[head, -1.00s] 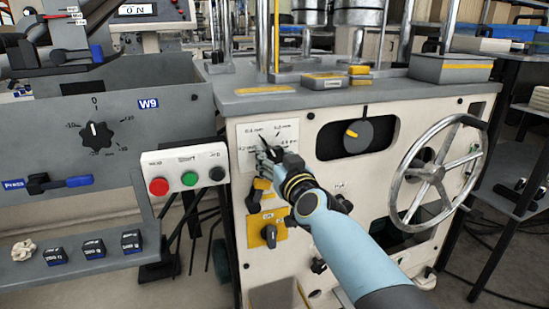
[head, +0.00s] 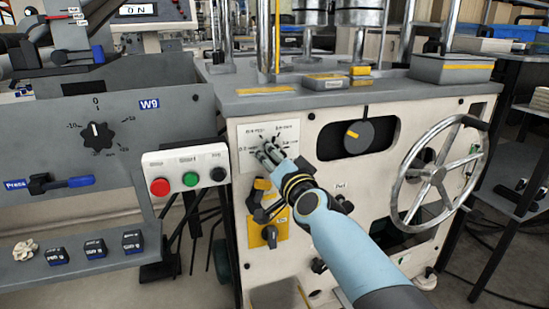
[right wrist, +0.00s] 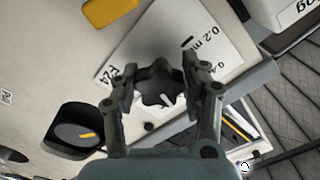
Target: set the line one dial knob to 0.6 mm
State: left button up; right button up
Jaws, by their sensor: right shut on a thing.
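The line one dial knob (right wrist: 158,84) is dark and lobed, with a white mark, in the right wrist view. It sits on a white scale plate (head: 249,157) on the cream machine front. Printed values in mm ring it; "0.2 mm" reads in the right wrist view. My right gripper (head: 268,151) is at the plate in the head view and hides most of the knob. In the right wrist view my right gripper (right wrist: 159,78) has its fingers on either side of the knob, shut on it. Which value the knob points to cannot be told. My left gripper is not in view.
A yellow-plated switch (head: 268,231) lies below the plate. A black dial with a yellow pointer (head: 352,135) and a large handwheel (head: 437,172) are to the right. A box with red, green and black buttons (head: 187,176) stands to the left.

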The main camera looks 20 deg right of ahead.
jog(key=shift+m, duration=1.3)
jog(key=shift+c, duration=0.2)
jog(key=o, duration=1.2)
jog(key=s, duration=1.2)
jog(key=shift+d, duration=0.15)
